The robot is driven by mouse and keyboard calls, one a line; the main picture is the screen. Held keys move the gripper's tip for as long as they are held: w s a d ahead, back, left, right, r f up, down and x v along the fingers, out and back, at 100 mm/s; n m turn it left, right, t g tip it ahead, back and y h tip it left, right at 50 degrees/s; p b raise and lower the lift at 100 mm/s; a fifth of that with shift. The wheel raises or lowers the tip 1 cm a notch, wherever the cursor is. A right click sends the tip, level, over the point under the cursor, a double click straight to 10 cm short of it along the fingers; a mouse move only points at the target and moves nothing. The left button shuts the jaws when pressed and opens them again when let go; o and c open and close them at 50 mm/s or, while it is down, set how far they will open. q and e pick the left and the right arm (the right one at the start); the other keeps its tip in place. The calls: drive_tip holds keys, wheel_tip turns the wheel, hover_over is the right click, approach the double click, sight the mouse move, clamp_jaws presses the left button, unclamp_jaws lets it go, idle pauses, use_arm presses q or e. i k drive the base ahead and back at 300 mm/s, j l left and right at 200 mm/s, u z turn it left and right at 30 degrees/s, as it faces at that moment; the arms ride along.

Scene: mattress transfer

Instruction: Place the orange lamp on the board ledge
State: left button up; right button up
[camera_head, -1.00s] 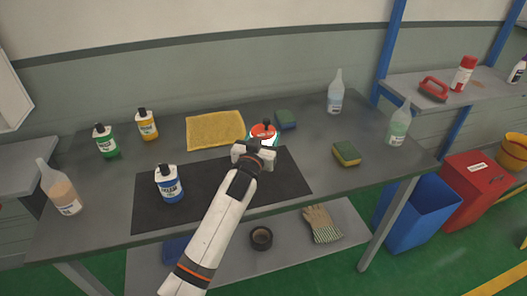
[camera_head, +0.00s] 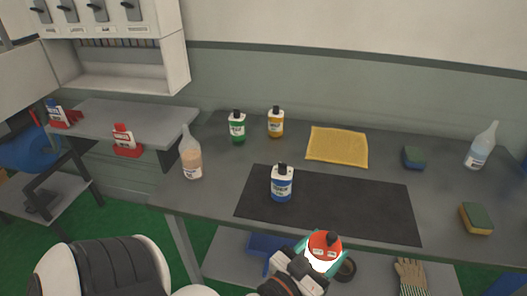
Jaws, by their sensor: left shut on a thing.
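The orange lamp (camera_head: 325,243) has an orange top, a teal rim and a bright white lit part. It is at the lower middle of the head view, in front of the table's near edge. My left gripper (camera_head: 302,268) is shut on the lamp and partly covers its lower side. A white wall board (camera_head: 174,60) is at the upper left, with a pale ledge (camera_head: 125,88) along its bottom. The ledge looks bare, and the lamp is well to its right and nearer to me. My right gripper is not in view.
The grey table (camera_head: 215,195) holds a black mat (camera_head: 340,205), a blue-labelled bottle (camera_head: 282,185), green (camera_head: 237,128) and yellow (camera_head: 276,123) bottles, a yellow cloth (camera_head: 337,146) and sponges. A clear bottle (camera_head: 191,158) stands at its left end. A side shelf (camera_head: 140,118) below the ledge holds red-based items.

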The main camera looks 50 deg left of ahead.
sight(128, 128)
drive_tip(key=k+j+u, duration=0.3)
drive_tip(key=j, duration=1.6)
drive_tip(key=j+u, duration=0.3)
drive_tip(key=j, duration=1.65)
